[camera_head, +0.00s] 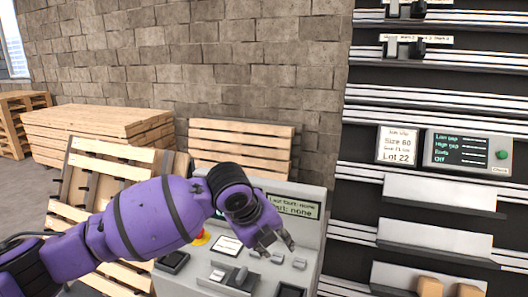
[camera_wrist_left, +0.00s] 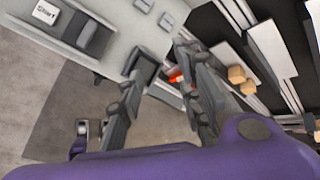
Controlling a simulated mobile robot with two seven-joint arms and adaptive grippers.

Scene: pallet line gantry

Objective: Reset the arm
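My left arm (camera_head: 150,215) is purple with black bands and reaches in from the left across the head view. Its dark grey left gripper (camera_head: 279,246) hangs over the right part of a grey control console (camera_head: 310,255). In the left wrist view the two fingers of the left gripper (camera_wrist_left: 166,62) stand apart with nothing held between them. The console's switches show beyond the fingertips; I cannot tell whether the fingers touch it. My right gripper is in neither view.
The console carries a red stop button (camera_head: 200,238), a white label (camera_head: 227,245) and a display (camera_head: 293,205), partly hidden by my arm. A dark rack (camera_head: 400,215) stands at the right, with a control box (camera_head: 468,151). Wooden pallets (camera_head: 95,122) stand behind the arm.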

